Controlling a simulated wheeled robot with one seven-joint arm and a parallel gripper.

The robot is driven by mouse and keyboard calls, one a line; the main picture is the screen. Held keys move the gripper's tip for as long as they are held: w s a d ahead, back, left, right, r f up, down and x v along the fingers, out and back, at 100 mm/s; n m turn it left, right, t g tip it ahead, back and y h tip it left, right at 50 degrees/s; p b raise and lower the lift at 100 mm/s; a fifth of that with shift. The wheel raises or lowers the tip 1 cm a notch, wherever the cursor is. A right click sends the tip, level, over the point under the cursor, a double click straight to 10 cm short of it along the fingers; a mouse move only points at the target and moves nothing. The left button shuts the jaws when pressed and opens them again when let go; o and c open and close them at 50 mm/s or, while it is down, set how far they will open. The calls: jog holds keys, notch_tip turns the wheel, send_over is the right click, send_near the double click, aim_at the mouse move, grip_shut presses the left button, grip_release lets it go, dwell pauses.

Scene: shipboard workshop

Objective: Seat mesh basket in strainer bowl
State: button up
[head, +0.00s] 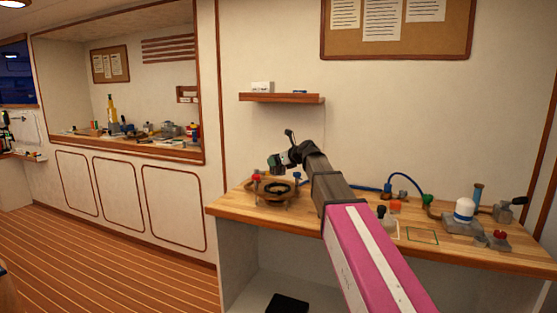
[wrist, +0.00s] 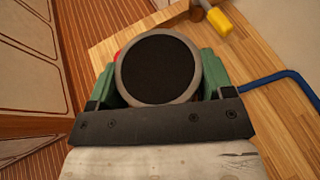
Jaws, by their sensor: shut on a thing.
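My gripper (wrist: 157,75) is shut on the mesh basket (wrist: 155,68), a round piece with a grey rim and a dark face. Its green fingers press on both sides of the basket in the wrist view. In the head view my gripper (head: 277,162) is small and hangs above the left part of the workbench. The strainer bowl (head: 260,192), a bronze-brown round housing with a dark opening, stands on the bench below it. The basket appears above the bowl and apart from it. I cannot tell how well they line up. In the wrist view the basket hides what lies behind it.
The wooden workbench (head: 233,201) also holds a blue hose (head: 405,177), a white-and-blue canister (head: 464,211) and several small fittings on the right. A red knob (head: 256,177) is beside the bowl. A yellow-handled part (wrist: 219,21) shows beyond the basket. A small shelf (head: 281,98) hangs above.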

aim_at(278, 170)
jog(key=shift+f, duration=2.35)
jog(key=shift+f, duration=2.5)
jog(key=o, duration=0.9)
jog(key=shift+f, duration=0.1)
jog(key=shift+o, duration=0.4)
jog(key=v, duration=1.1)
